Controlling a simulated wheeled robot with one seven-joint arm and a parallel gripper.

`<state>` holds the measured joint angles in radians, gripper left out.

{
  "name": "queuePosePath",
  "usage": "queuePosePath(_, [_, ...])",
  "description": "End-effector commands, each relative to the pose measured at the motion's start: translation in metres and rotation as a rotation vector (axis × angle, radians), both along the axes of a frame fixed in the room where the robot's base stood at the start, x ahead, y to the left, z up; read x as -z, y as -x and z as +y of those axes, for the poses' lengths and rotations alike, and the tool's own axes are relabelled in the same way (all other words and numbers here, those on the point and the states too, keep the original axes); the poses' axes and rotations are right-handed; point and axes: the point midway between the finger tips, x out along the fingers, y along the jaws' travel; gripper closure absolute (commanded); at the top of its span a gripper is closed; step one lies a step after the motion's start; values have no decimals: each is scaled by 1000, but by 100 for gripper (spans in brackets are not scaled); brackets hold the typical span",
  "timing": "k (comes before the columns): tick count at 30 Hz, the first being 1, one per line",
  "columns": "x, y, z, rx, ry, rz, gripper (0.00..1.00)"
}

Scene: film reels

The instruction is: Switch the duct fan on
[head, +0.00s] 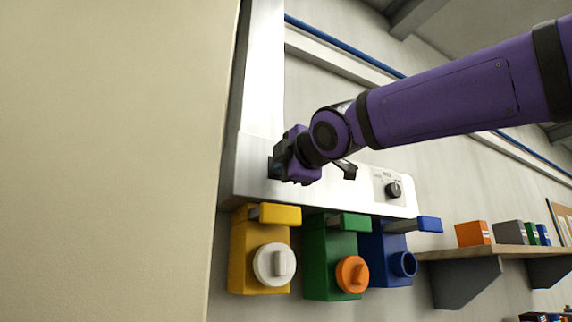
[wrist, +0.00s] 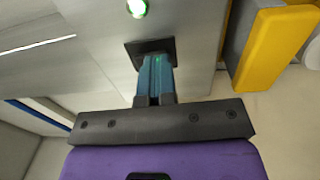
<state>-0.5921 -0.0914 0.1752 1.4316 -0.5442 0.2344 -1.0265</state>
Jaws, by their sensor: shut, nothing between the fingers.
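My gripper (head: 276,167) is at the pale metal panel (head: 345,192), near the panel's left end. In the wrist view its teal fingers (wrist: 155,62) are shut together with nothing between them. A round green lamp (wrist: 137,8) glows on the panel beside the plate. No fan is in view.
Yellow (head: 245,275), green (head: 316,265) and blue (head: 385,245) boxes with levers hang below the panel. A black knob (head: 393,190) sits at the panel's right. A shelf (head: 480,252) with small boxes is at right. A beige surface (head: 110,160) fills the left.

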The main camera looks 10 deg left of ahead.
Motion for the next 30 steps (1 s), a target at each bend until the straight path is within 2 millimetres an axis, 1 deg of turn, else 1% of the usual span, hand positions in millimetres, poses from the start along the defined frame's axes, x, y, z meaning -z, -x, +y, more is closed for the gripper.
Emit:
queuePosePath(1, [8, -6, 2, 3, 8, 11, 100])
queuePosePath(5, [7, 0, -2, 3, 8, 10, 100])
queuePosePath(8, [6, 11, -10, 3, 7, 8, 100])
queuePosePath(15, [3, 50, -37, 0, 1, 1, 100])
queuePosePath(21, [2, 76, -58, 0, -2, -2, 100])
queuePosePath(24, [2, 84, -64, 0, -2, -2, 100])
queuePosePath(30, [1, 92, -70, 0, -2, -3, 100])
